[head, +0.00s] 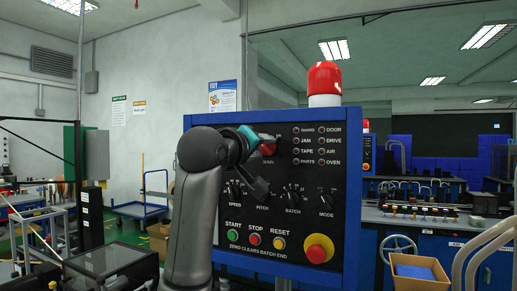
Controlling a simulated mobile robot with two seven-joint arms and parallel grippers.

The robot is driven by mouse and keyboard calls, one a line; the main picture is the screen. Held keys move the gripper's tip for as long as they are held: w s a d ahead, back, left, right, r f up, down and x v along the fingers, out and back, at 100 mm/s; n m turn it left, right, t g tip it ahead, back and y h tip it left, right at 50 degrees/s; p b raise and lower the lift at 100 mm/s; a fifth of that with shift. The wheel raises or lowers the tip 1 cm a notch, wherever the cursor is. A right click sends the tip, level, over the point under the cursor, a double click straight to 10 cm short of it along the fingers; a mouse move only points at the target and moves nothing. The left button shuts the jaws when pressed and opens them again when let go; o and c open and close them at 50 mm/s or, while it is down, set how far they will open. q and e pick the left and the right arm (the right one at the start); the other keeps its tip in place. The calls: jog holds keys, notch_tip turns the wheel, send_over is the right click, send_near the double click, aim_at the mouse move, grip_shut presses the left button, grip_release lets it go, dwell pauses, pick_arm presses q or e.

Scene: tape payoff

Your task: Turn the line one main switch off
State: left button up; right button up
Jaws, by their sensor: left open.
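The line one control panel (345,200) is a black face in a blue frame, in the middle of the head view. The main switch (267,147) shows as a small red part above the "MAIN" label, near the panel's upper left. My left arm rises in front of the panel and hides much of its left side. My left gripper (261,161) is open in front of the switch and partly covers it. I cannot tell whether it touches the switch, nor which way the switch is turned. My right gripper is out of view.
Knobs for speed, pitch, batch and mode (326,201) sit below. Under them are a green start button (233,237), a red stop button (254,240), a yellow reset button (279,243) and a large red mushroom button (318,250). A red beacon (325,78) tops the panel.

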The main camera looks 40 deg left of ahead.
pick_arm(q)
jog(key=v, duration=1.5)
jog(key=shift+s, duration=0.1)
